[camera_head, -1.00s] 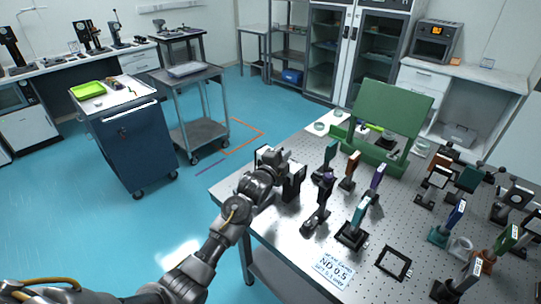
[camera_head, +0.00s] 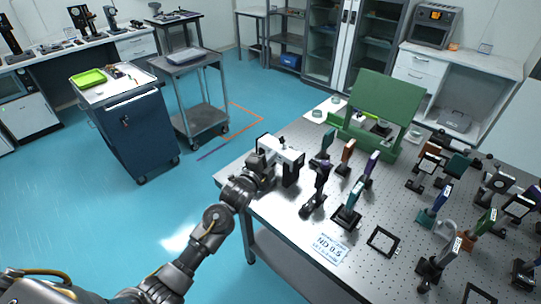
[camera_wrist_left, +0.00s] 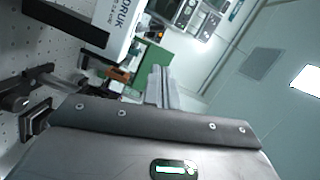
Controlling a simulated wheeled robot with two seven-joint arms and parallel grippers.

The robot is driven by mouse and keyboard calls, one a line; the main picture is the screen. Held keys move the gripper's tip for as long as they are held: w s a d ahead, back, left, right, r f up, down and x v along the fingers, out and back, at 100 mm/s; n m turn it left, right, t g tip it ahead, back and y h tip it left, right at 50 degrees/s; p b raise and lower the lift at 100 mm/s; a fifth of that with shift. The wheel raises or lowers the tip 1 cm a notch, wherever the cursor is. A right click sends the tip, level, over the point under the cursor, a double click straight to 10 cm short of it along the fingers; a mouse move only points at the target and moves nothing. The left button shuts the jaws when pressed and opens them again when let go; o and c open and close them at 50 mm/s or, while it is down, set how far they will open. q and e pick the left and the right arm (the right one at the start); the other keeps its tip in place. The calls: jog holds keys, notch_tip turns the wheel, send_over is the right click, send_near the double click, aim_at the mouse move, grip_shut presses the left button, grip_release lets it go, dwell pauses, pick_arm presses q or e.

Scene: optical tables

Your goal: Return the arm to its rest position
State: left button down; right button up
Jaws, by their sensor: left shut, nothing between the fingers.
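My left arm comes in from the lower left of the head view. Its gripper (camera_head: 268,152) is over the near-left corner of the optical table (camera_head: 252,200), close beside a white and black instrument (camera_head: 284,149). In the left wrist view the gripper's fingers (camera_wrist_left: 160,88) are together, with nothing between them. The white instrument shows there at upper left (camera_wrist_left: 118,22), with printed letters on its side. The head view does not show clearly whether the gripper touches it. My right gripper is in no view.
Several optic mounts, including a purple one (camera_head: 322,178), stand right of the gripper. A label card (camera_head: 328,248) and black frame (camera_head: 383,241) lie nearer. Blue floor (camera_head: 190,185) is free left of the table, towards a blue cart (camera_head: 128,132).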

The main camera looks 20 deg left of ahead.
pick_arm(q)
jog(key=s+a+f+n+g+y, duration=0.1)
jog(key=s+a+f+n+g, duration=0.2)
jog(key=s+f, duration=0.5)
jog(key=s+f+n+g+y, duration=0.2)
jog(key=s+f+n+g, duration=0.3)
jog(key=s, duration=0.8)
jog(key=s+a+f+n+g, duration=0.1)
jog(key=s+a+n+g, duration=0.2)
jog(key=s, duration=0.8)
jog(key=s+a+n+g, duration=0.1)
jog(key=s+n+g, duration=0.3)
jog(key=s, duration=0.7)
notch_tip(320, 180, down, 33)
jog(key=s+b, duration=0.2)
jog(key=b, duration=0.4)
jog(key=s+a+f+g+y+b, duration=0.1)
jog(key=s+a+f+b, duration=0.1)
jog(key=s+f, duration=1.3)
notch_tip(320, 180, down, 2)
jog(key=shift+a+f+b, duration=0.2)
jog(key=shift+f+b, duration=0.05)
jog(key=shift+b, duration=0.25)
